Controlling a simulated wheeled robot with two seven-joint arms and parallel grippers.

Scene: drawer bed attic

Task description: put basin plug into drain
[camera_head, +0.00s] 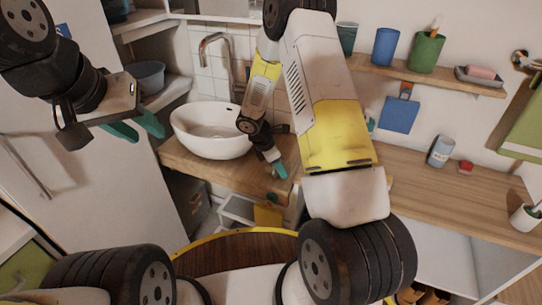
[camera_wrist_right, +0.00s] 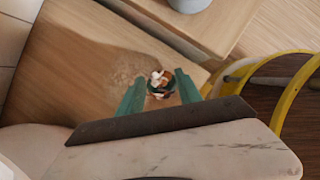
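My right gripper (camera_head: 278,170) points down at the wooden counter, just right of the white basin (camera_head: 190,140). In the right wrist view its two teal fingers (camera_wrist_right: 160,92) stand apart. Between their tips, against the counter, is a small roundish object (camera_wrist_right: 160,83) with white, brown and dark green parts. It appears to be the basin plug. A gap shows on each side of it, so it is not visibly gripped. The drain cannot be made out inside the basin. My left gripper (camera_head: 135,128) is open and empty in the air, left of the basin.
A tall faucet (camera_head: 215,50) stands behind the basin. The wooden counter (camera_head: 450,190) continues right, with a bottle (camera_head: 440,150) and a small red item (camera_head: 466,167). A wall shelf (camera_head: 430,77) holds cups and a soap dish. A grey bowl (camera_head: 148,76) sits on the left shelf.

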